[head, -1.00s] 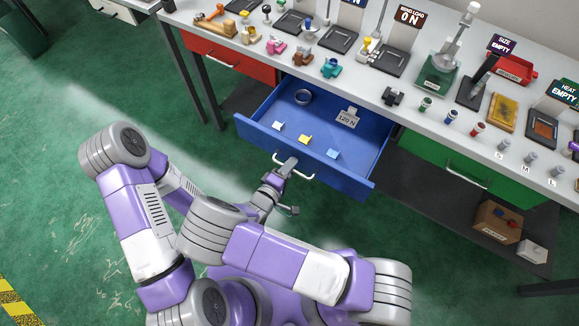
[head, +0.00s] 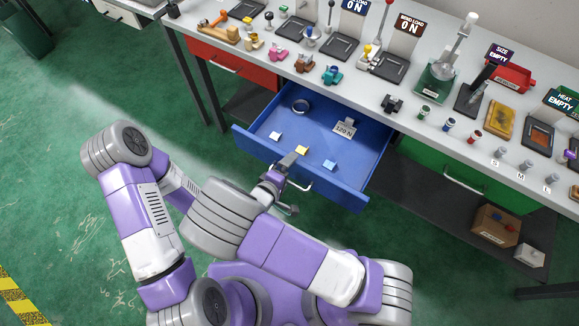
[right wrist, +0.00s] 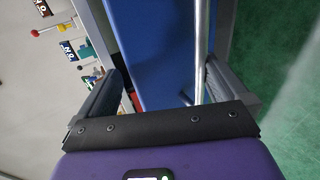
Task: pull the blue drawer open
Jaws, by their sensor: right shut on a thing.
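The blue drawer (head: 375,155) is pulled out from under the bench, its inside showing. Its pale bar handle (head: 303,187) is on the front panel and partly hidden by my right gripper. My right gripper (head: 287,165) is at the drawer's front, shut on the handle. In the right wrist view the handle bar (right wrist: 200,50) runs between the two fingers, close to the right one, beside the blue drawer front (right wrist: 155,50). My left arm folds in at the left of the head view; its gripper is hidden behind my right arm.
In the drawer lie a ring (head: 300,106), a tag reading 120 N (head: 345,128) and small white, yellow and blue blocks. A red drawer (head: 230,62) and a green drawer (head: 450,175) flank it, both shut. The bench top (head: 300,75) is crowded. Green floor lies open in front.

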